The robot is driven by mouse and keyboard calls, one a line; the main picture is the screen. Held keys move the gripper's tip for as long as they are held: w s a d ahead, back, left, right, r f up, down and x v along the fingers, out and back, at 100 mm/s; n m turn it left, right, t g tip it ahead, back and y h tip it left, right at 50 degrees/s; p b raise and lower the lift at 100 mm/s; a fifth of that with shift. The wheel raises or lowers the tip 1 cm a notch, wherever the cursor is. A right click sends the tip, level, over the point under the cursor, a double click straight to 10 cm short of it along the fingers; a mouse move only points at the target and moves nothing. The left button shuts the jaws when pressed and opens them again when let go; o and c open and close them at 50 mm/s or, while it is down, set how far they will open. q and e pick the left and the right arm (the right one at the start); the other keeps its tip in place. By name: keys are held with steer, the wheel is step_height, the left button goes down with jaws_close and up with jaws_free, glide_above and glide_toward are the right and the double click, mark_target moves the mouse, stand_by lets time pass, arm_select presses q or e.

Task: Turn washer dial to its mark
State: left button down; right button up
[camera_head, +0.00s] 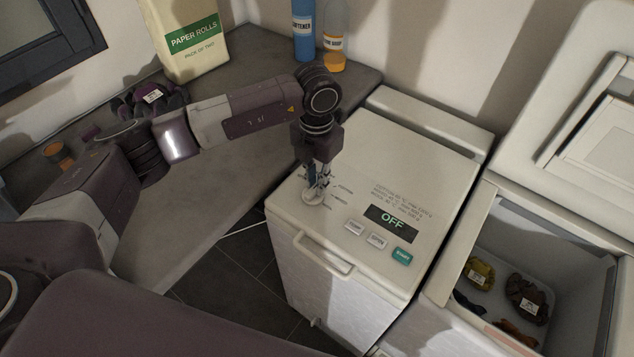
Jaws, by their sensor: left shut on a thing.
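The washer (390,158) is a white toploader with its lid shut. Its round pale dial (313,197) sits at the front left of the top, with small printed marks around it. My left gripper (316,188) points down from above and is shut on the dial. The fingers partly cover the dial, so where it points cannot be told. The washer's dark display (391,222) reads OFF. Two pale buttons and a green START button (402,257) lie at the display's front side. My right gripper is not in view.
A second machine (462,232) stands open at the right, with several cloth items inside. A grey counter (215,200) at the left holds a PAPER ROLLS pack (186,38), a blue softener bottle (303,30), an orange-filled bottle (334,42) and a dark bundle (172,97).

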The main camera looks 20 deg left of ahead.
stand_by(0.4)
arm_select(q)
steer(key=c, duration=1.9)
jaws_free()
steer(key=shift+c, duration=0.2)
steer(key=shift+r, duration=0.15)
step_height(320, 180, up, 12)
